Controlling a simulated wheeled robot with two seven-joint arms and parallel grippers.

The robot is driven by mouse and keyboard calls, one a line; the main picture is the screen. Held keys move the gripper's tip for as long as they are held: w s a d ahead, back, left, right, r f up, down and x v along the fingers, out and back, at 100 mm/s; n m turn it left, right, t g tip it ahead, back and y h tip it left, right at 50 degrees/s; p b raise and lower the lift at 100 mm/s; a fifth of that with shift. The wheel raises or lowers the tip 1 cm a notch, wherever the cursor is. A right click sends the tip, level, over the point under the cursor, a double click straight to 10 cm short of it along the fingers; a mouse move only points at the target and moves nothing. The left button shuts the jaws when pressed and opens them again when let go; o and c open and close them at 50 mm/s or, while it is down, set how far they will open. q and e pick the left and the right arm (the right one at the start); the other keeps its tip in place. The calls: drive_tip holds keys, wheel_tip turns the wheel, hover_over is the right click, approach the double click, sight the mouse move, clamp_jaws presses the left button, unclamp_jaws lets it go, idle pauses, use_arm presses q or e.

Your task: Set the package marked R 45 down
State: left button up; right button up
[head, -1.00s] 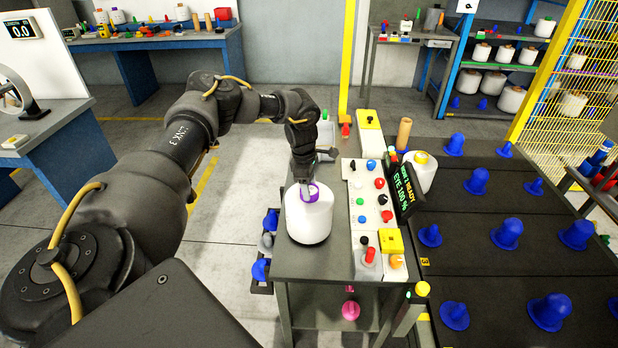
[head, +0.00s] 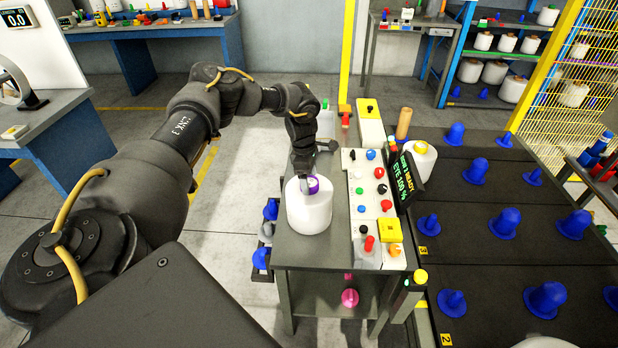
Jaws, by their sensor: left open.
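A white yarn package (head: 309,212) with a purple core top (head: 313,184) stands upright on the grey stand (head: 300,254), left of the button panel. No R 45 marking can be read on it. My left gripper (head: 303,180) points down at the core top from above, with its jaws open. Its fingers are small and partly hidden, so I cannot tell whether they touch the core. My right gripper is not in view.
The button panel (head: 366,190) and a lit display (head: 405,180) stand right of the package. Another white package (head: 420,160) is beyond the display. Dark decks with blue pegs (head: 505,224) fill the right. Blue holders (head: 262,258) hang at the stand's left edge.

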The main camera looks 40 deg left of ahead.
use_arm(q)
drive_tip(key=shift+r, duration=0.35)
wheel_tip(320, 180, up, 11)
drive_tip(key=a+b, duration=0.1)
drive_tip(key=b, duration=0.2)
drive_tip(key=shift+s+a+r, duration=0.15)
drive_tip(key=shift+s+r, duration=0.05)
drive_tip(key=shift+s, duration=0.15)
